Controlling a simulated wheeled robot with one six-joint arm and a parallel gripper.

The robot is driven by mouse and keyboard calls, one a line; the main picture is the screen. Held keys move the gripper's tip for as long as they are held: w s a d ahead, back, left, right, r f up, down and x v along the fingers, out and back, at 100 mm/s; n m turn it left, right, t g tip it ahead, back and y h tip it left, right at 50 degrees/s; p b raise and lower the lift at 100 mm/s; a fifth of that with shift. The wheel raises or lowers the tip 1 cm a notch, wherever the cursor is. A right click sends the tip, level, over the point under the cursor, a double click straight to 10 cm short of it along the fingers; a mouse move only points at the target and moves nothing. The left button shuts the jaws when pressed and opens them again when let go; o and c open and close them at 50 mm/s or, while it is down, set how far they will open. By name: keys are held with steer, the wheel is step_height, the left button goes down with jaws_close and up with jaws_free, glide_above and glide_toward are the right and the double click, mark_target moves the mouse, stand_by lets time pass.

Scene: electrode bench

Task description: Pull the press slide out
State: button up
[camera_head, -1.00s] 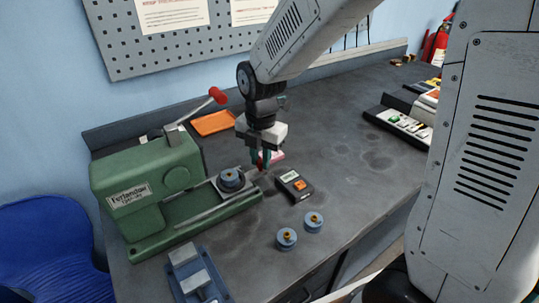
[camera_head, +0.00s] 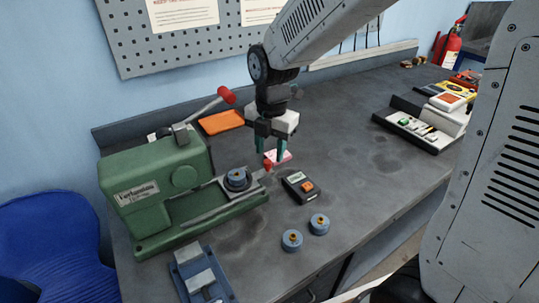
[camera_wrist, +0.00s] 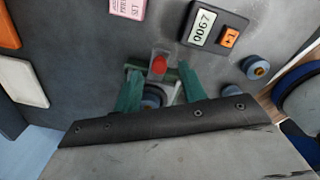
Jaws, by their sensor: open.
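The green press (camera_head: 160,185) stands at the left of the bench. Its metal slide (camera_head: 212,212) runs along the press bed toward the right and carries a blue round die (camera_head: 237,177), which is partly hidden in the wrist view (camera_wrist: 152,97). A red knob (camera_head: 267,167) is at the slide's right end. My gripper (camera_head: 271,150) is open, with its green fingers pointing down close above the knob. In the wrist view the red knob (camera_wrist: 159,66) appears between the spread fingertips (camera_wrist: 158,72). I cannot tell whether they touch it.
A black meter (camera_head: 299,187) lies right of the knob, with two blue dies (camera_head: 292,240) (camera_head: 319,224) in front. A press lever with a red grip (camera_head: 227,95) rises behind. The bench's middle right is clear.

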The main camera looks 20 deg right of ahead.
step_height(320, 180, up, 5)
steer(key=shift+d+f, duration=0.1)
stand_by(0.5)
